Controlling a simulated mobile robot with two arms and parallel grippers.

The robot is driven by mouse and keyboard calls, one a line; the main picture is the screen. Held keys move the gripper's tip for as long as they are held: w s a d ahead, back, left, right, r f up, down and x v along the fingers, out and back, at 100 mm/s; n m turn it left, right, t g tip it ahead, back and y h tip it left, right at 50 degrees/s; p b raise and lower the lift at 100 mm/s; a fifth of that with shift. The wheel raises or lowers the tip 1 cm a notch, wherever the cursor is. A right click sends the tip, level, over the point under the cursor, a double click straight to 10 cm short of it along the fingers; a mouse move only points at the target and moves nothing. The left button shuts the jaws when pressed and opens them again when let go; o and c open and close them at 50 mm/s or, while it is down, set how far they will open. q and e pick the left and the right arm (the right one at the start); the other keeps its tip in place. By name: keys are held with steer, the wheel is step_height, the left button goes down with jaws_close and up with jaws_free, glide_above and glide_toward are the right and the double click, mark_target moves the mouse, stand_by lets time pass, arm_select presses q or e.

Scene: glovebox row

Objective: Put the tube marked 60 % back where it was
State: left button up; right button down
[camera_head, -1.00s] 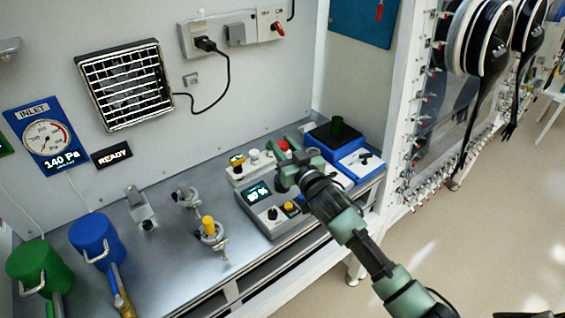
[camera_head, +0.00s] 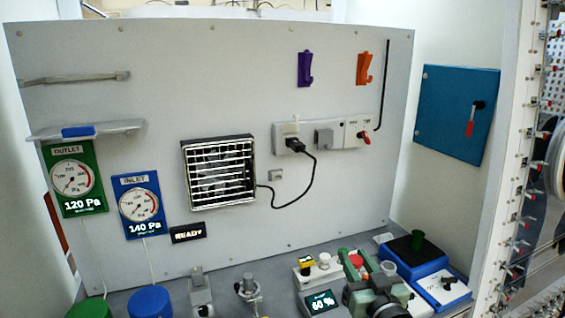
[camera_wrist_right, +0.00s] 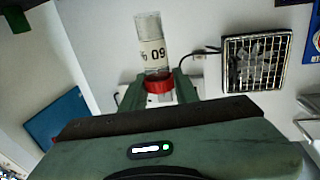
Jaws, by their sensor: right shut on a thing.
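In the right wrist view, a clear tube with a red cap (camera_wrist_right: 159,86) and a white label (camera_wrist_right: 151,53) shows between the fingers of my right gripper (camera_wrist_right: 158,92). The label is upside down there and reads 60, with a further mark partly shown. The gripper is shut on the tube near its cap. In the head view, my right gripper (camera_head: 355,266) is at the bottom right, with the red cap between its fingers. The tube's body is hidden there. A grey device (camera_head: 318,287) beside it has a display (camera_head: 322,302) reading 60 %. My left gripper is not in view.
A light block (camera_head: 305,277) left of the gripper holds a yellow-and-black top (camera_head: 306,264) and a white top (camera_head: 324,260). Metal clamps (camera_head: 248,290) stand to the left.

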steer(key=s+d+f+h, duration=0.1)
steer(key=s+f, duration=0.4)
steer(key=s, duration=0.7)
steer(key=s+f+m+h+b, duration=0.1)
steer(key=s+f, duration=0.3)
steer(key=s, duration=0.8)
steer(key=shift+d+f+m+h+b, duration=0.3)
steer(key=shift+d+f+h, duration=0.1)
